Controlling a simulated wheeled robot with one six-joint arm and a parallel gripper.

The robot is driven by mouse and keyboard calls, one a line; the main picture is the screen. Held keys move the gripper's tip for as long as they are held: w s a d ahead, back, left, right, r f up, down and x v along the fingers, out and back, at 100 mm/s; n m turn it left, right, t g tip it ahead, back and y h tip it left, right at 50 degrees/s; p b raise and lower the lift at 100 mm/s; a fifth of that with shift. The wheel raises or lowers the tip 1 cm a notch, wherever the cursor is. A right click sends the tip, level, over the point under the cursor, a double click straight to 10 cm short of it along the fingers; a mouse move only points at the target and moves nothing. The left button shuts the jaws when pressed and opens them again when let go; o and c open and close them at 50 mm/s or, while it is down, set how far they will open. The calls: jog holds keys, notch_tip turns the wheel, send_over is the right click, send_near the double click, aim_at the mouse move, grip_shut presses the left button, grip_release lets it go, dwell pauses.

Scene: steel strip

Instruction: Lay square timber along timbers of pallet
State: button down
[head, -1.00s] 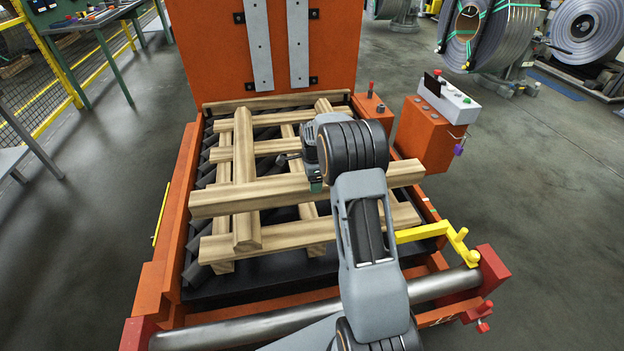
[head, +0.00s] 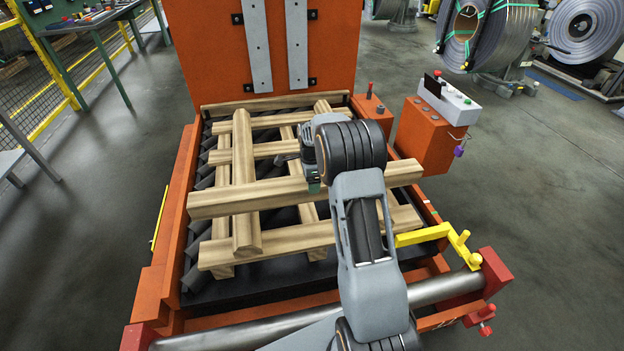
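A long square timber (head: 265,193) lies crosswise in the picture above the wooden pallet (head: 215,257), its left end slightly nearer me. My gripper (head: 314,184) is at the middle of this timber and appears shut on it; most of the fingers are hidden by my wrist and the timber. The timber passes over a lengthwise timber (head: 243,150) on the pallet's left; I cannot tell whether they touch. Another lengthwise timber (head: 322,105) shows at the back right, mostly hidden by my arm. The pallet's cross boards run left to right below.
The pallet lies on dark rollers in an orange machine frame (head: 172,220) with a tall orange back plate (head: 205,50). A control box (head: 425,130) stands at the right. A yellow bracket (head: 435,236) and a steel bar (head: 240,325) are at the front.

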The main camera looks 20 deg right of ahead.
jog(key=shift+f+b, duration=2.25)
jog(key=shift+f, duration=1.45)
jog(key=shift+f, duration=0.3)
jog(key=shift+c, duration=1.3)
grip_release()
jog(key=shift+o, duration=1.3)
jog(key=shift+s+f, duration=0.15)
jog(key=shift+f, duration=0.1)
notch_tip(320, 180, up, 14)
jog(key=shift+r+p, duration=0.1)
jog(key=shift+p, duration=0.45)
